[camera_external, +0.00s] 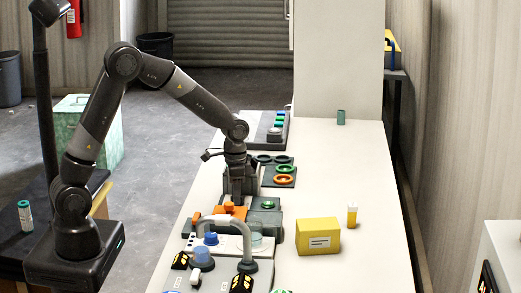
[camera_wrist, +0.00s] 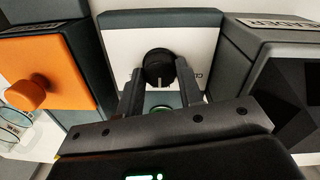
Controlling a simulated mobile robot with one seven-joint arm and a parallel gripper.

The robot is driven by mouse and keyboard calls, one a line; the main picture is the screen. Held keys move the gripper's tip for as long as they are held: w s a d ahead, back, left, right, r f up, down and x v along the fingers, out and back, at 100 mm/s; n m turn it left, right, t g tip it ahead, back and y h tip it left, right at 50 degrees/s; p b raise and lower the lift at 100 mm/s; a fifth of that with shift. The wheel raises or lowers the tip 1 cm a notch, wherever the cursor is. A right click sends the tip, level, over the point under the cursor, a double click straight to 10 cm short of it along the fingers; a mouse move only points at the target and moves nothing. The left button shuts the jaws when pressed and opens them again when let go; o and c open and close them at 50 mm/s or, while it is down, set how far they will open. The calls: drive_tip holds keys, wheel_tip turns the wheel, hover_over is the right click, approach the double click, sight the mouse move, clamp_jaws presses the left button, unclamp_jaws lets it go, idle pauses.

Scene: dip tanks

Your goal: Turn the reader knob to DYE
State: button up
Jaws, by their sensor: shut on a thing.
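The reader knob (camera_wrist: 157,62) is round and black with a pale pointer mark at its lower edge. It sits on a white panel (camera_wrist: 118,45) in the wrist view. My gripper (camera_wrist: 160,78) has one finger on each side of the knob and is shut on it. The lettering beside the knob is mostly hidden by the right finger, so the setting cannot be read. A green glow shows between the fingers below the knob. In the external view my gripper (camera_external: 237,196) points down at the row of devices and the knob is hidden.
An orange-faced box with an orange knob (camera_wrist: 25,95) stands close on the left in the wrist view. A dark faceted box (camera_wrist: 285,95) stands close on the right. A yellow box (camera_external: 318,236) and an amber vial (camera_external: 351,215) stand on the counter, whose right side is mostly clear.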

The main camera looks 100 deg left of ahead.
drive_tip(key=m, duration=1)
drive_tip(key=shift+m, duration=0.3)
idle(0.4)
drive_tip(key=o, duration=1)
drive_tip(key=shift+c, duration=0.2)
drive_tip(key=shift+r, duration=0.1)
wheel_tip(320, 180, up, 11)
drive_tip(key=shift+w+a+f, duration=0.15)
drive_tip(key=shift+f, duration=0.05)
